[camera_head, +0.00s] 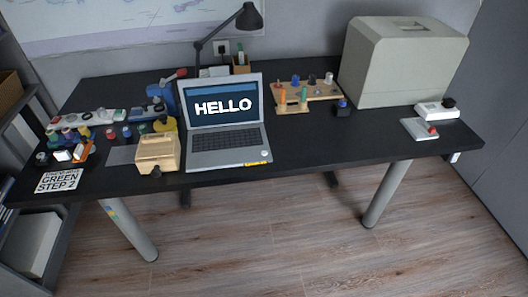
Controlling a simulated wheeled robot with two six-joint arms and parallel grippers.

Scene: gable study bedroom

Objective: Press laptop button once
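The laptop (224,138) stands open on the black desk, left of its middle, near the front edge. Its screen (222,105) is lit and reads HELLO in white on dark blue. A small round light spot, which may be a button (265,153), shows at the right front of the keyboard deck. A small yellow label (256,163) is on the front edge just below it. Neither of my grippers is in view.
A wooden box (158,152) stands close to the laptop's left. A peg board (305,94), a big grey box (402,64) and a red-button device (422,129) stand to the right. The desk (330,142) right of the laptop is clear.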

